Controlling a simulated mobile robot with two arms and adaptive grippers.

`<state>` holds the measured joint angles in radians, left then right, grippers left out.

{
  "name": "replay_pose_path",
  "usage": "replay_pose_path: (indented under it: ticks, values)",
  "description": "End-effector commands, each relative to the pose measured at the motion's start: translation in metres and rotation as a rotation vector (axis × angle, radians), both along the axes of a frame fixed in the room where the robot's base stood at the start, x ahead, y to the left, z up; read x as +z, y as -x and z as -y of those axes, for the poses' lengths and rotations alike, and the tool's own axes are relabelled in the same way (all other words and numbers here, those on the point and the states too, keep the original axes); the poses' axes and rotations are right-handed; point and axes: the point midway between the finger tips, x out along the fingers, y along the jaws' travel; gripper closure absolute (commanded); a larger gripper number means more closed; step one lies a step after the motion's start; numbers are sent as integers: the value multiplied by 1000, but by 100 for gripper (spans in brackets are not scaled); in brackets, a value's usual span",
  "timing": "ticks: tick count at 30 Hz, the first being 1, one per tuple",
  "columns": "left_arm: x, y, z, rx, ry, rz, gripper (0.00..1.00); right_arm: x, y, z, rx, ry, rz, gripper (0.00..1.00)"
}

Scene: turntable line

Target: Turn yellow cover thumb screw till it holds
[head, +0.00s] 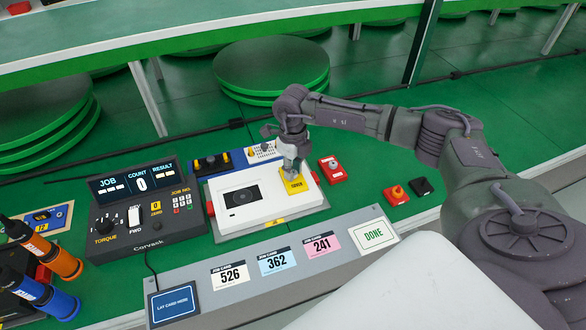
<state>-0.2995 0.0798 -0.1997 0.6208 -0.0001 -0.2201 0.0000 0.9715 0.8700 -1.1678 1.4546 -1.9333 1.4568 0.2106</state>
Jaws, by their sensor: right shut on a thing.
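A white boxy unit (234,213) with a dark recessed panel sits on a grey plate on the green bench. The yellow cover (296,185) lies on the right part of its top. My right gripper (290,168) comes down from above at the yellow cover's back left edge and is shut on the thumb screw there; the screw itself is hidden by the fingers. My left gripper is not in view.
A black control box (147,212) with JOB, COUNT and RESULT displays stands left. Orange (58,262) and blue (52,301) drivers are at far left. Red blocks (332,170) and a red-orange button (396,194) are right. Job cards (276,261) lie in front.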

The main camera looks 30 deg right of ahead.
Motion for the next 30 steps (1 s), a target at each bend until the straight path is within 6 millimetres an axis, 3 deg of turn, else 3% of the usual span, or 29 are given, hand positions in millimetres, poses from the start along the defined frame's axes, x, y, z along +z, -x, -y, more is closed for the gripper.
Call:
replay_pose_path:
  ticks: [12, 29, 30]
  values:
    - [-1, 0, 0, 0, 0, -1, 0, 1, -1, 0, -183, -1, 3, 100]
    - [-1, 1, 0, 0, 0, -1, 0, 1, -1, 0, -206, -1, 4, 100]
    - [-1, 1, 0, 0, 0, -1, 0, 1, -1, 0, -205, -1, 4, 69]
